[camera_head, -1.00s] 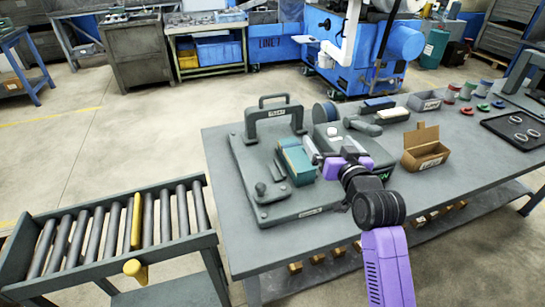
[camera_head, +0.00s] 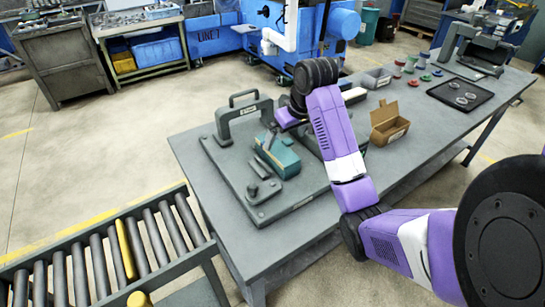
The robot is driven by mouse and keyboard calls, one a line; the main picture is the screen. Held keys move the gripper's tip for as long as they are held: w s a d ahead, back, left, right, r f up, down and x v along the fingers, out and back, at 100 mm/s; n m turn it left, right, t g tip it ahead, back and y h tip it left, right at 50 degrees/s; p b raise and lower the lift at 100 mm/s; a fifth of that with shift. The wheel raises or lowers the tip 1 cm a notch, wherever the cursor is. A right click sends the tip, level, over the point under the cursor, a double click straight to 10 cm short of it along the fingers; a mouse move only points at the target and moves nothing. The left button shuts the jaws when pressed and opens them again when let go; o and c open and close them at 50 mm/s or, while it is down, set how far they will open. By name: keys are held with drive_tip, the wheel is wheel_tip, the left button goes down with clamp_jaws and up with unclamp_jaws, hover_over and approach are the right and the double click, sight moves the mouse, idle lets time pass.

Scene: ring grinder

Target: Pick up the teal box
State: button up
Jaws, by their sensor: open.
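The teal box (camera_head: 285,161) lies on the grey fixture plate (camera_head: 222,158), beside the plate's upright handle frame. My gripper (camera_head: 270,143) points down at the box's far left end, with a grey finger showing right at the box. My purple wrist is just above and behind it. The jaws are open. The other finger is not clear, and I cannot tell whether the finger touches the box.
The handle frame (camera_head: 243,121) stands close to the left of my gripper. A small clamp lever (camera_head: 258,170) is left of the box. An open cardboard box (camera_head: 388,124) and a black tray (camera_head: 465,95) are to the right. A roller conveyor (camera_head: 110,255) stands front left.

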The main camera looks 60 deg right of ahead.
sight(281, 146)
drive_tip(key=shift+p+x, duration=0.4)
drive_tip(key=shift+x, duration=3.15)
drive_tip(key=shift+d, duration=0.1)
drive_tip(key=c, duration=1.3)
